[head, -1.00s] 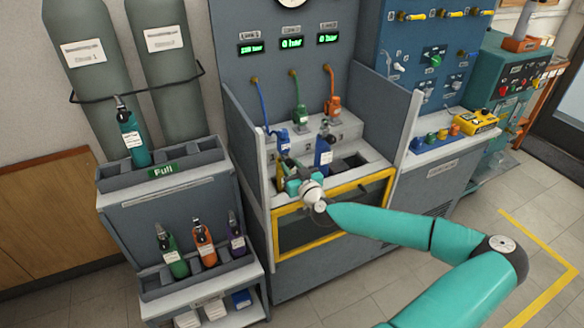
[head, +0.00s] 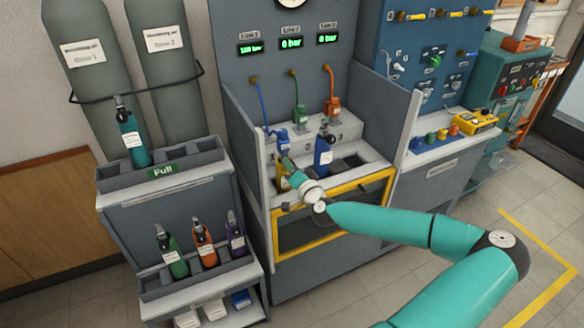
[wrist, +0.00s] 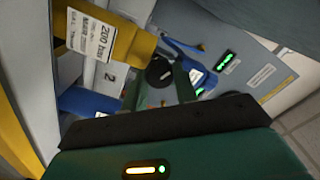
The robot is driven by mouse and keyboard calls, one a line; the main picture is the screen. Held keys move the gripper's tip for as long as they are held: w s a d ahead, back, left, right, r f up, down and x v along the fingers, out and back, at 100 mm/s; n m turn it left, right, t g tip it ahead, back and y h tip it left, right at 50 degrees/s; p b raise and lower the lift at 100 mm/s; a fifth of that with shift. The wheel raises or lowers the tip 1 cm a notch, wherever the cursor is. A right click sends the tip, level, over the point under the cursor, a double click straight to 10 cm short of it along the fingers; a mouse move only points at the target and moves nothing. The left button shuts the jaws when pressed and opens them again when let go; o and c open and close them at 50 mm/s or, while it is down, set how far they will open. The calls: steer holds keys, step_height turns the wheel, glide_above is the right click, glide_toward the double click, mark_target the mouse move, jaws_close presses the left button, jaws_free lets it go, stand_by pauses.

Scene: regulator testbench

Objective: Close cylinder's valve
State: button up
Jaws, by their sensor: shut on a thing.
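The yellow cylinder (head: 283,184) stands in the left slot of the test bench, mostly hidden behind my wrist in the head view. In the wrist view the yellow cylinder (wrist: 128,47) shows its white label reading 200 bar. Its round black valve knob (wrist: 159,72) is at the neck, between the green fingers of my gripper (wrist: 160,86). In the head view my gripper (head: 288,165) is at the top of this cylinder.
A blue cylinder (head: 323,152) stands upright in a bench slot to the right. Blue, green and orange hoses hang behind. A yellow-framed window (head: 335,212) fronts the bench. A rack (head: 170,195) at left holds several cylinders. Side panels enclose the bench.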

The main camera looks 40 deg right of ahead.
steer(key=m, duration=1.3)
steer(key=shift+f, duration=0.1)
stand_by(0.3)
steer(key=o, duration=1)
steer(key=v, duration=1.4)
steer(key=shift+w, duration=0.1)
